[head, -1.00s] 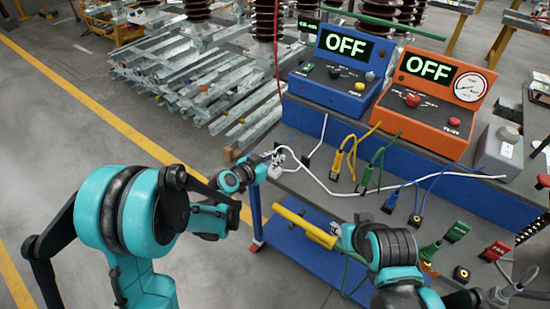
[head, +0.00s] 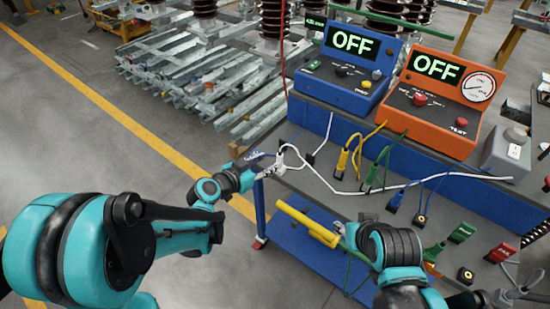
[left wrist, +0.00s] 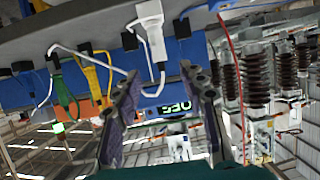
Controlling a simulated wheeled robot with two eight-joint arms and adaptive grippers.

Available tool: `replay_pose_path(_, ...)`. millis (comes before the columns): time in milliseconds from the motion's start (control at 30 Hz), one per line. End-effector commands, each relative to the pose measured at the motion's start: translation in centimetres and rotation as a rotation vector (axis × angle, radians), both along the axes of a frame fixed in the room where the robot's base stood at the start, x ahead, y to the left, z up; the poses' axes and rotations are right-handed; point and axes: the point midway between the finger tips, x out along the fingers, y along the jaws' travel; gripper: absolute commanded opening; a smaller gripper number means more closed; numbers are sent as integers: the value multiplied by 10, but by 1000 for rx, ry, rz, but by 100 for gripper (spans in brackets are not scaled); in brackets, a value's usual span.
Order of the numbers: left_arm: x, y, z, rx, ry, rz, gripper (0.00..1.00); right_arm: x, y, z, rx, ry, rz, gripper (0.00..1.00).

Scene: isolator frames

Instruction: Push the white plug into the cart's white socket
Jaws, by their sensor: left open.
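The white plug (head: 279,164) is at the left edge of the cart's grey top (head: 320,190), with a white cable running from it. In the left wrist view a white plug body (left wrist: 150,22) with its cable shows at the top, beyond the fingertips. My left gripper (head: 262,162) is open beside the plug at the cart's left edge. In the left wrist view its fingers (left wrist: 160,85) are apart with nothing gripped between them. I cannot make out the white socket clearly. My right gripper (head: 342,232) is at the end of a yellow bar; its fingers are too small to judge.
A blue box (head: 345,65) and an orange box (head: 437,98), both reading OFF, stand at the cart's back. Yellow (head: 350,155), green and blue leads lie on the top. Open floor (head: 60,130) lies left.

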Motion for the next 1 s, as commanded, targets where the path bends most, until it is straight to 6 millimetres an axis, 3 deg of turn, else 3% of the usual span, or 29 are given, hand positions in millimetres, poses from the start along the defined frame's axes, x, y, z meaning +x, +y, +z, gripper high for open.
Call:
replay_pose_path(100, -16, 12, 8, 0, 0, 2, 42, 0, 0, 0, 0, 0, 0, 40)
replay_pose_path(300, -28, 20, 14, 0, 0, -1, 42, 0, 0, 0, 0, 0, 0, 40)
replay_pose_path(867, -29, 21, 14, 0, 1, -1, 42, 0, 0, 0, 0, 0, 0, 40)
replay_pose_path(1000, -38, 22, 17, 7, 40, 13, 42, 0, 0, 0, 0, 0, 0, 40)
